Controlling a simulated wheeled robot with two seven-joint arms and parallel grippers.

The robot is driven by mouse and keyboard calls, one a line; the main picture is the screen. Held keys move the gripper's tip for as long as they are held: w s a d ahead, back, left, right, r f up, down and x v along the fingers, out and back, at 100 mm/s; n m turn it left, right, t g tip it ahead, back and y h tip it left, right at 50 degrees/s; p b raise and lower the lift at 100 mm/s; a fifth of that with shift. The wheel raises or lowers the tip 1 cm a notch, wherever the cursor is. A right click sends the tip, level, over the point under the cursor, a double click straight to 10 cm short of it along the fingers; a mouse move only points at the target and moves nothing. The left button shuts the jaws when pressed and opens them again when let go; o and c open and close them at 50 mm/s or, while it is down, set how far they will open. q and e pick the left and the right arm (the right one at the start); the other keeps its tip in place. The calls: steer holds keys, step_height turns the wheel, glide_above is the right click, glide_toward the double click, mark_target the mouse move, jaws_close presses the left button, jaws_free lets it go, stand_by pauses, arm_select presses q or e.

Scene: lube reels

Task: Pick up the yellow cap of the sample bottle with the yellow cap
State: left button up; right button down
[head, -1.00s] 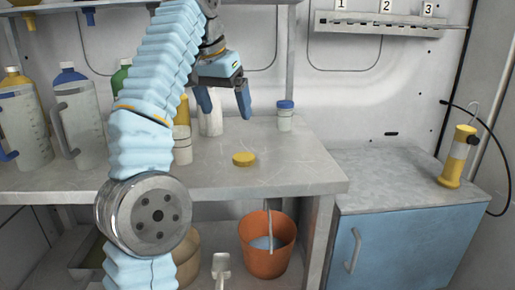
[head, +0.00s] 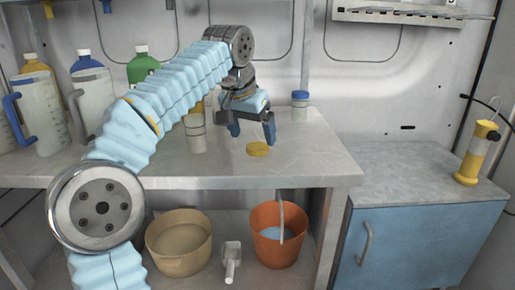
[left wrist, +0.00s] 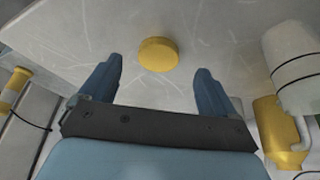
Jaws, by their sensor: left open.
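The yellow cap (head: 258,149) lies flat on the grey bench top near its front edge. It also shows in the left wrist view (left wrist: 158,54), just beyond and between the fingertips. My left gripper (head: 253,134) is open and empty, pointing down above and slightly behind the cap in the head view. In the left wrist view its blue fingers (left wrist: 158,75) stand apart with nothing between them. My right gripper is not in view.
A blue-capped sample bottle (head: 300,105) stands behind the gripper. Jugs (head: 38,115) and large bottles stand at the left. An orange bucket (head: 278,240), a tan bucket (head: 180,245) and a scoop (head: 231,262) are below. The bench right of the cap is clear.

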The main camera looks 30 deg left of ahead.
mark_target(256, 147)
arm_select(q)
steer(key=x, duration=0.3)
steer(key=shift+d+f, duration=0.15)
steer(key=shift+f, duration=0.05)
steer(key=shift+s, duration=0.1)
steer(key=c, duration=1.1)
steer(key=shift+r, duration=0.5)
step_height(256, 147, up, 3)
steer(key=shift+f, duration=0.2)
steer(key=s+d+r, duration=0.2)
steer(key=s+r, duration=0.1)
steer(key=s, duration=0.1)
steer(key=s+d+r, duration=0.3)
steer(key=s, duration=0.1)
steer(key=s+d+r, duration=0.2)
steer(key=s+r, duration=0.1)
steer(key=s, duration=0.1)
steer(key=shift+d+r, duration=0.2)
steer(key=shift+r, duration=0.05)
steer(key=shift+w, duration=0.1)
